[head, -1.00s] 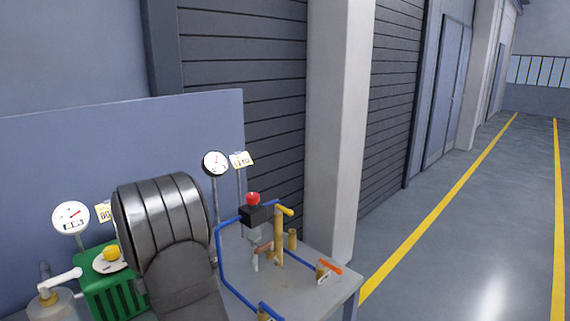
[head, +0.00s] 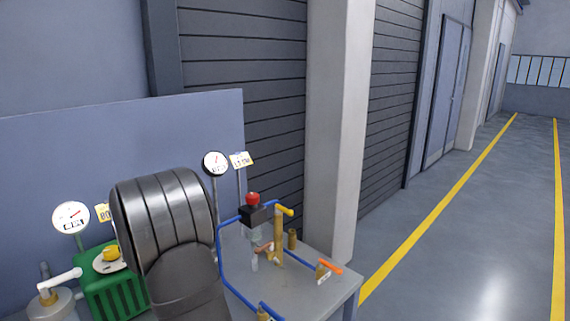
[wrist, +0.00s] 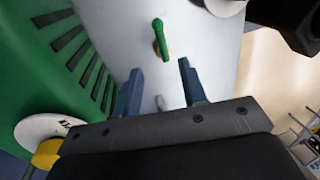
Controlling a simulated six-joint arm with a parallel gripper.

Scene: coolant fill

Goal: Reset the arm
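My gripper (wrist: 160,88) shows in the wrist view with its two blue-grey fingers apart and nothing between them. It is above the grey bench top (wrist: 205,55), and a small valve with a green handle (wrist: 159,35) stands beyond the fingertips. In the head view my own dark arm link covers the middle of the bench, and the gripper is hidden.
A green ribbed unit (head: 113,292) with a yellow cap (head: 111,253) stands left of my arm. A red-topped valve (head: 253,199), blue pipes (head: 219,260) and an orange-handled valve (head: 329,267) stand at the right. Gauges (head: 71,217) rise behind. The floor aisle (head: 480,220) is clear.

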